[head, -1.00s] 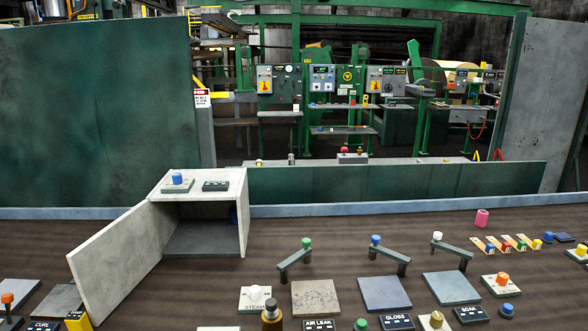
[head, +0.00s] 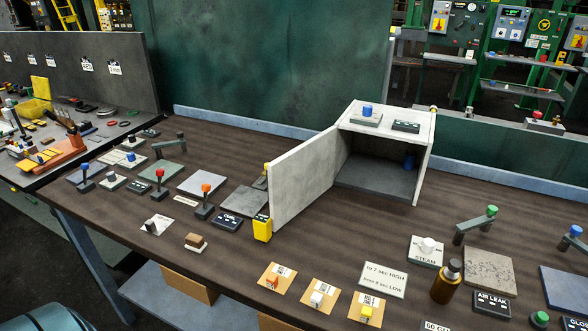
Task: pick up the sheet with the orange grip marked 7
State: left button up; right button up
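A tan sheet with an orange grip (head: 272,283) lies flat near the front edge of the table, at the bottom middle of the head view. It has a small white label at its far side, too small to read, so I cannot confirm a 7. To its right lie similar tan sheets, one with a white grip (head: 317,298) and one with a yellow grip (head: 367,312). The three sheets lie apart. Neither of my grippers is in view.
A grey box with its door open (head: 308,180) stands behind the sheets. A white instruction card (head: 384,279) and a brown bottle (head: 446,284) are to the right. A brown-and-white block (head: 196,242) lies left. Bare table separates the box from the sheets.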

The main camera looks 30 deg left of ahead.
aim_at(277, 277)
jog(key=j+z, duration=0.1)
jog(key=j, duration=0.4)
jog(key=j+z, duration=0.1)
jog(key=j, duration=0.4)
jog(key=k+j+z, duration=0.1)
jog(key=j, duration=0.4)
jog(key=k+j+z, duration=0.1)
jog(key=j, duration=0.4)
jog(key=k+j+z, duration=0.1)
jog(key=j, duration=0.35)
jog(key=k+j+z, duration=0.15)
jog(key=j, duration=0.35)
jog(key=j+z, duration=0.1)
jog(key=j, duration=0.35)
jog(key=k, duration=0.05)
